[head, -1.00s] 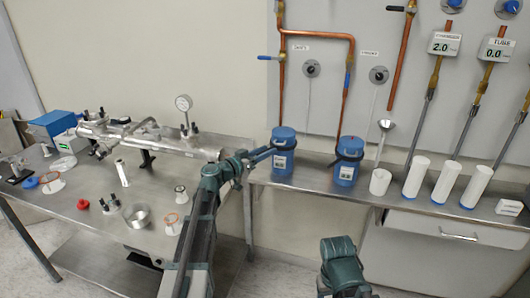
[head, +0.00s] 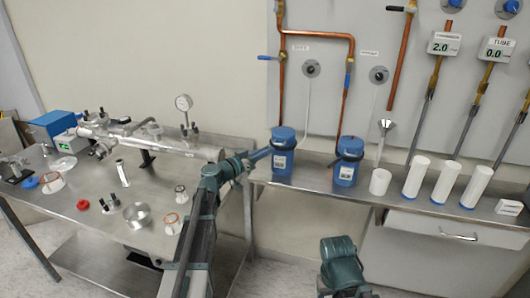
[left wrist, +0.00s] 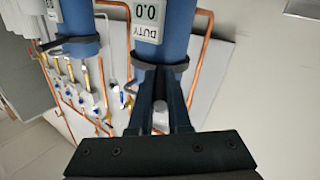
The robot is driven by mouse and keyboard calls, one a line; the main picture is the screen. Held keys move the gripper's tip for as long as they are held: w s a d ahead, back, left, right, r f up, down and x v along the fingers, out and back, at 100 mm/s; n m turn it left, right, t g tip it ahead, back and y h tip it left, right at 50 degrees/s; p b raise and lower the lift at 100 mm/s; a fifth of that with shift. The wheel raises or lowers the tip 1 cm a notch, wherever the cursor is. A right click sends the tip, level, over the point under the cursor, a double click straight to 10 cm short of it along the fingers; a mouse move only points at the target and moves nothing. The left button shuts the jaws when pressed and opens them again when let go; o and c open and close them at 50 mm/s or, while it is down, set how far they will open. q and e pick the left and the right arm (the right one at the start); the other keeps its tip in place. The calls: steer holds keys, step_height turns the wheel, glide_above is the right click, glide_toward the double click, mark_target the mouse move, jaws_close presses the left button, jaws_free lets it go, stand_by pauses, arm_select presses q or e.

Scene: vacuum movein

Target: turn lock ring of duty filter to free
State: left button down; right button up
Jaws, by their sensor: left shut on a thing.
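The duty filter (head: 283,160) is a blue upright canister, the left one of two on the steel shelf. In the left wrist view its blue body (left wrist: 160,22) carries a white label reading "DUTY" and "0.0". Its dark lock ring (left wrist: 180,68) runs around the canister. My left gripper (head: 268,152) reaches the duty filter from the left at ring height. In the left wrist view its fingers (left wrist: 163,84) are shut on a part at the ring, mostly hidden between them.
A second blue canister (head: 347,168) with a dark ring stands close on the right. White cylinders (head: 414,177) stand further right. Copper pipes (head: 282,85) run above. The left steel table (head: 95,215) holds a metal vessel and loose parts.

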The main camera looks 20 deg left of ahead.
stand_by(0.9)
arm_select(q)
steer(key=shift+s+d+n+t+y, duration=0.35)
steer(key=shift+d+n+y, duration=0.15)
steer(key=shift+y, duration=0.2)
steer(key=shift+s+d+n+t+y, duration=0.25)
steer(key=shift+d+n+t+y, duration=0.2)
steer(key=shift+y, duration=0.25)
steer(key=n+y, duration=0.1)
steer(key=d+y, duration=0.1)
steer(key=d+n+t+y, duration=0.1)
steer(key=y, duration=0.1)
steer(key=shift+s+n, duration=0.25)
steer(key=shift+n, duration=0.1)
steer(key=d+n+y, duration=0.2)
steer(key=y, duration=0.1)
steer(key=n+y, duration=0.1)
steer(key=y, duration=0.1)
steer(key=shift+w+d, duration=0.25)
steer(key=shift+d, duration=0.15)
steer(key=shift+w+d+n+g+y, duration=0.15)
steer(key=shift+d+n+g+y, duration=0.25)
steer(key=shift+n+y, duration=0.5)
steer(key=shift+w+d+n+g+y, duration=0.2)
steer(key=shift+d+n+y, duration=0.3)
steer(key=shift+y, duration=0.65)
steer(key=shift+w+d+n+g+y, duration=0.1)
steer(key=shift+d+n+g+y, duration=0.3)
steer(key=shift+n+y, duration=0.55)
steer(key=shift+y, duration=0.3)
